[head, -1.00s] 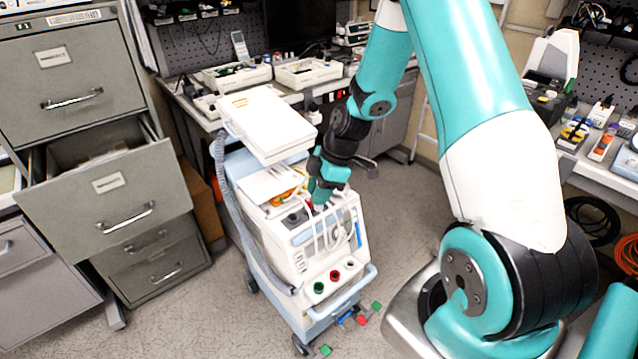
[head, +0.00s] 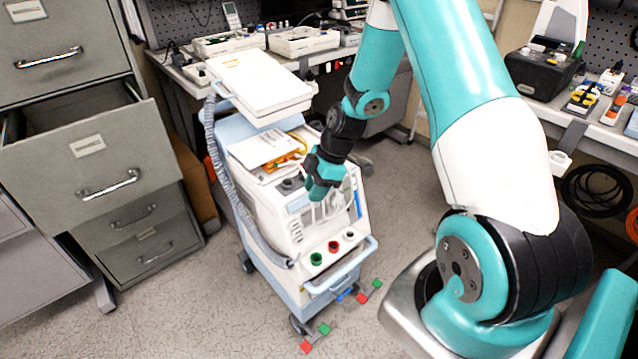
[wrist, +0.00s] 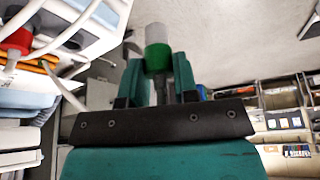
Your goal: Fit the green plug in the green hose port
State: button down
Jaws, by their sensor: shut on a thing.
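The green plug (wrist: 157,50), with a pale grey end, is between the fingers of my gripper (wrist: 156,80) in the wrist view. My gripper is shut on it. In the head view my gripper (head: 322,182) is above the front of the white and blue machine (head: 275,215), and the plug cannot be made out there. The green hose port (head: 316,259) is low on the machine's front, below my gripper and apart from it. It does not show clearly in the wrist view.
A red port (head: 333,246) and a dark port (head: 349,236) sit right of the green one. White hoses hang on the machine's front. A blue handle bar (head: 345,267) juts out below. An open drawer (head: 95,165) stands at left.

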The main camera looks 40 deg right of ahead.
jog(key=b, duration=1.5)
send_over(311, 259)
jog(key=d, duration=0.2)
jog(key=f, duration=2)
jog(key=shift+s+a+f, duration=0.2)
jog(key=shift+f, duration=0.15)
jog(key=shift+f+b, duration=1.2)
jog(key=shift+f, duration=0.4)
jog(key=c, duration=0.8)
grip_release()
jog(key=shift+r, duration=0.1)
